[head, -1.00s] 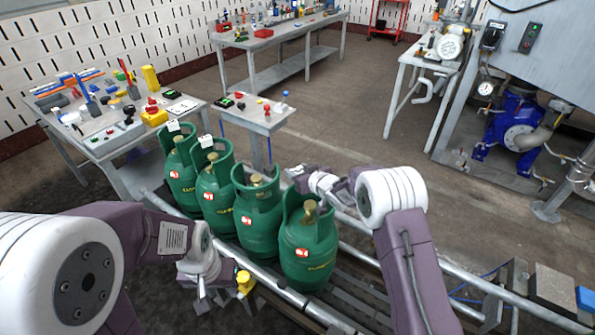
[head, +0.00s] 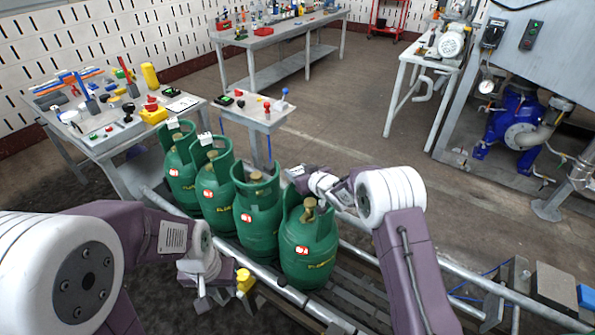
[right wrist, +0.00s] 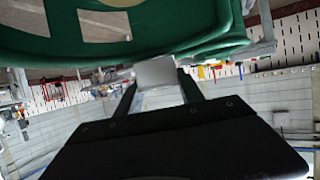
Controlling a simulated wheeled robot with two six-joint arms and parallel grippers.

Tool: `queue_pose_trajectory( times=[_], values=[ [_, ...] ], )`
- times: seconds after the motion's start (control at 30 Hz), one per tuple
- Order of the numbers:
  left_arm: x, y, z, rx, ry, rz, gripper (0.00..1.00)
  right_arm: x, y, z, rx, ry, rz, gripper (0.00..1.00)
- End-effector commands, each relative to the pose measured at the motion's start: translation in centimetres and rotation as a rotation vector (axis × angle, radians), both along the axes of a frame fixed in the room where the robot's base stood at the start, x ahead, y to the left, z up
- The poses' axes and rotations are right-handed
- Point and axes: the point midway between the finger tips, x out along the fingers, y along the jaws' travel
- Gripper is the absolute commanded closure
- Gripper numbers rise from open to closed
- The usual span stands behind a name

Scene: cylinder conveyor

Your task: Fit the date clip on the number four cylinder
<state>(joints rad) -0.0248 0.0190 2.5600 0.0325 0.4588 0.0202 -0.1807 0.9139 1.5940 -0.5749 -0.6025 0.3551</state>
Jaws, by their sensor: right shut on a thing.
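Green gas cylinders stand upright in a row on the conveyor (head: 349,300). The first (head: 181,185) and second (head: 217,205) from the left each have a white clip on the collar. The third cylinder (head: 257,220) and the rightmost cylinder (head: 307,255) show no clip on their collars. My right gripper (head: 296,173) is behind the collars of these two. In the right wrist view its fingers are shut on a pale clip (right wrist: 158,72), just below a green collar (right wrist: 200,50); contact is unclear. My left gripper (head: 203,291) hangs in front of the row, its fingers unclear.
A yellow part (head: 244,281) sits on the conveyor's near side by my left gripper. A cluttered workbench (head: 105,150) stands behind on the left, with a small table (head: 250,118) beside it. Blocks (head: 553,284) lie at the conveyor's right end.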

Motion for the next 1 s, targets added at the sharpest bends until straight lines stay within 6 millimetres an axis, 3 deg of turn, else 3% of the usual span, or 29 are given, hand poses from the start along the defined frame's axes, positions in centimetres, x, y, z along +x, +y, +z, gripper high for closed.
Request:
queue_pose_trajectory(
  times=[0.43, 0.47, 0.53, 0.87, 1.0],
  values=[
    [0.0, 0.0, -1.0, 0.000, 0.000, 0.000, 0.64, 0.0, 0.0, -1.2, 0.000, 0.000, 0.000, 0.93],
    [0.0, 0.0, -0.8, 0.000, 0.000, 0.000, 0.64, 0.0, 0.0, -1.1, 0.000, -0.001, 0.000, 0.47],
    [0.0, 0.0, -0.8, 0.000, 0.000, 0.000, 0.64, 0.0, 0.0, -1.1, 0.000, 0.000, 0.000, 0.30],
    [0.0, 0.0, -0.8, 0.000, 0.000, 0.000, 0.64, -0.1, -0.1, -1.0, 0.000, 0.000, 0.000, 0.30],
    [0.0, 0.0, -0.7, 0.000, 0.000, 0.000, 0.64, -1.1, -0.7, -0.5, 0.000, 0.000, 0.000, 0.30]
  ],
)
